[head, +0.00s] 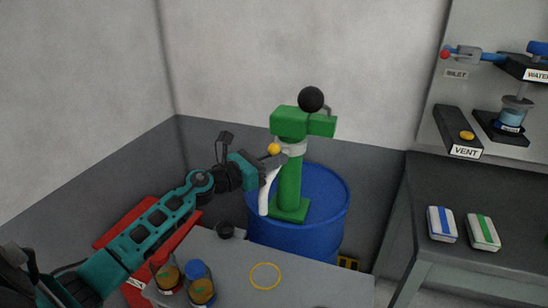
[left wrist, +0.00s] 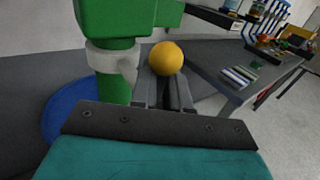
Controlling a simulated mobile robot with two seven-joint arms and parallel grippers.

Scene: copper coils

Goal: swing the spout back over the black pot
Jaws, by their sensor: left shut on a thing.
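A green pump (head: 290,182) with a black ball on top stands on a blue barrel (head: 318,235). A white spout (head: 265,192) hangs from its pale collar (head: 293,147), with its lower end in front of the barrel. The black pot (head: 225,231) sits at the table's back edge, left of the spout's end in the picture. My left gripper (head: 270,161) is shut on the spout's handle, just below its yellow knob (head: 273,149). In the left wrist view the yellow knob (left wrist: 166,58) shows at the fingertips, beside the collar (left wrist: 112,62). My right gripper is not in view.
The grey table (head: 320,288) in front holds jars (head: 201,290) and a yellow ring (head: 265,276). A bench at the right carries two striped packets (head: 483,232). Walls stand close behind the barrel.

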